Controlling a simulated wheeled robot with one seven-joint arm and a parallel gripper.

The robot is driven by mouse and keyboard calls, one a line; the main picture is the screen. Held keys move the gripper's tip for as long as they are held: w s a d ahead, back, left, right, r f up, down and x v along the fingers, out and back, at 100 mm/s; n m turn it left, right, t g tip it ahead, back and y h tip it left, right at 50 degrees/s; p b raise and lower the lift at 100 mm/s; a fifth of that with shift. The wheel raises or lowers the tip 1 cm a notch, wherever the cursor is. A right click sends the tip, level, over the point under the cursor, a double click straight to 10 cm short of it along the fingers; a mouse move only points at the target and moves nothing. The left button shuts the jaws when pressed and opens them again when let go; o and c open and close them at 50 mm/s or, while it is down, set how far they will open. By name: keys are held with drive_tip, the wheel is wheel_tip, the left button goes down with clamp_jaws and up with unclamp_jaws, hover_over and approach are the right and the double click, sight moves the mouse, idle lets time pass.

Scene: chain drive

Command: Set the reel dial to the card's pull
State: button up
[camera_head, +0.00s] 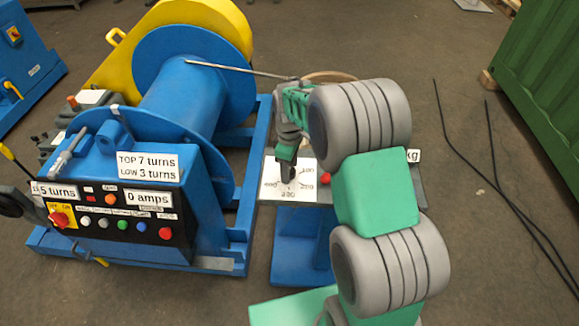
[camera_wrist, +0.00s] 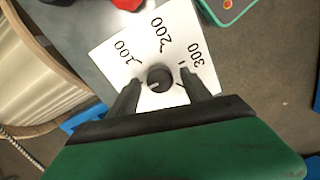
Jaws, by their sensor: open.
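The reel dial is a black round knob (camera_wrist: 159,77) on a white plate (camera_wrist: 112,48) marked 100, 200 and 300 in the wrist view. A pale mark shows on the knob's lower left; I cannot tell the exact reading. My gripper (camera_wrist: 161,79) is open, with one finger on each side of the knob. I cannot tell whether they touch it. In the head view the plate (camera_head: 272,190) lies on a grey-topped blue stand (camera_head: 300,240), with my gripper over it.
A blue winch (camera_head: 180,95) with a yellow guard (camera_head: 215,20) and a labelled panel stands left. A red knob (camera_head: 325,179) sits beside the plate. A wood-rimmed reel (camera_wrist: 40,60) is close at left in the wrist view. Black cables (camera_head: 490,170) lie on the floor at right.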

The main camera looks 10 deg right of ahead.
clamp_jaws()
idle(0.5)
